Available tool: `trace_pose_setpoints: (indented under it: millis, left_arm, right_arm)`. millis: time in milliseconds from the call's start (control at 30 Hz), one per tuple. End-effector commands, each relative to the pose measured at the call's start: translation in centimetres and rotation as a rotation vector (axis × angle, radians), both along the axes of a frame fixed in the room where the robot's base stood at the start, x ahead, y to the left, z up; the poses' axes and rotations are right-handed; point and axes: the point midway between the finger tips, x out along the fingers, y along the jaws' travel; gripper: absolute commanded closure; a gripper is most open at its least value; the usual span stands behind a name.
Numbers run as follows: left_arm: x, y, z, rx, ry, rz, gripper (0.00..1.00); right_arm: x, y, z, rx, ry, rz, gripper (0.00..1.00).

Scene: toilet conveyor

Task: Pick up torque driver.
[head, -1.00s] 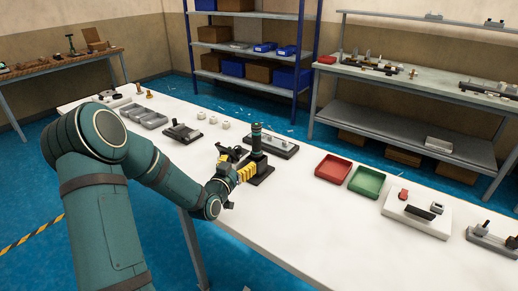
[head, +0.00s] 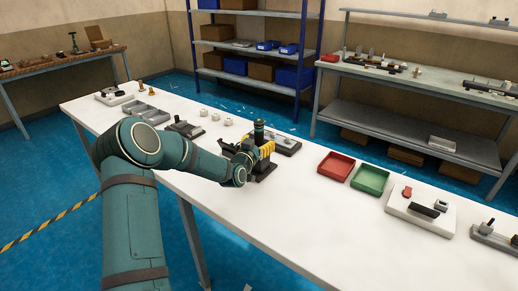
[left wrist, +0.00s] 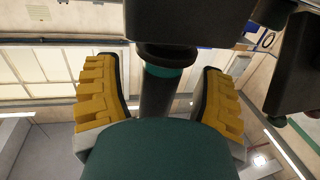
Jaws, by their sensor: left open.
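The torque driver (head: 259,130) is a dark upright tool with a teal band, standing on a dark base (head: 263,176) near the middle of the white table. My left gripper (head: 264,150) has its yellow fingers around the driver's body. In the left wrist view, the two yellow fingers (left wrist: 160,97) are apart, with the dark shaft of the torque driver (left wrist: 157,98) between them and a gap on each side. The lower part of the driver is partly hidden by my gripper in the head view. My right gripper is out of view.
A red tray (head: 336,166) and a green tray (head: 370,180) lie to the right. A grey fixture plate (head: 288,146) stands close behind the driver. Left are a dark device (head: 185,128), small white parts and a grey compartment tray (head: 146,112).

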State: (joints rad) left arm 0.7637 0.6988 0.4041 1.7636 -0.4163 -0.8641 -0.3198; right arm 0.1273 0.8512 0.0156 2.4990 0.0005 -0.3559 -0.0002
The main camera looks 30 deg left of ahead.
Motion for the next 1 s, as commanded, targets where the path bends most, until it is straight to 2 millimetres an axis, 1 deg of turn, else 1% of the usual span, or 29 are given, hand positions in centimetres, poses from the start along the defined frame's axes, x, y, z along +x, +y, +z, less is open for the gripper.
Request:
trace_pose_setpoints:
  millis: [233,267,300,367,400,433,467,800,867,1000]
  left_arm:
    - [0.2,0.0,0.0,0.0,0.0,0.0,0.3]
    - [0.2,0.0,0.0,0.0,0.0,0.0,0.32]
    - [0.2,0.0,0.0,0.0,0.0,0.0,0.46]
    - [0.2,0.0,0.0,0.0,0.0,0.0,0.67]
    - [0.1,0.0,0.0,0.0,0.0,0.0,0.81]
    - [0.1,0.0,0.0,0.0,0.0,0.0,0.92]
    - [0.1,0.0,0.0,0.0,0.0,0.0,1.0]
    - [0.2,0.0,0.5,0.002,-0.005,0.0,1.0]
    - [0.2,0.0,1.1,0.003,-0.006,0.0,1.0]
    - [0.2,0.0,3.4,0.004,-0.007,-0.001,1.0]
  right_arm:
    - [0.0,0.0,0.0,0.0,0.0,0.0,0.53]
    - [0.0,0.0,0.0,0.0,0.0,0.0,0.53]
    - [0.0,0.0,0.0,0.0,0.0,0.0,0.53]
    - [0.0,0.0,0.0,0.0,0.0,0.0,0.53]
    - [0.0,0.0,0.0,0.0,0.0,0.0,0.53]
    - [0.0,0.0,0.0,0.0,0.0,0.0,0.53]
    - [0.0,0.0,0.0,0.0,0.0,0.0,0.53]
    - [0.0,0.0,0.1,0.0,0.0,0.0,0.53]
    - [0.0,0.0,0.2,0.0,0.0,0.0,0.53]
    - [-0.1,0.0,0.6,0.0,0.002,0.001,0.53]
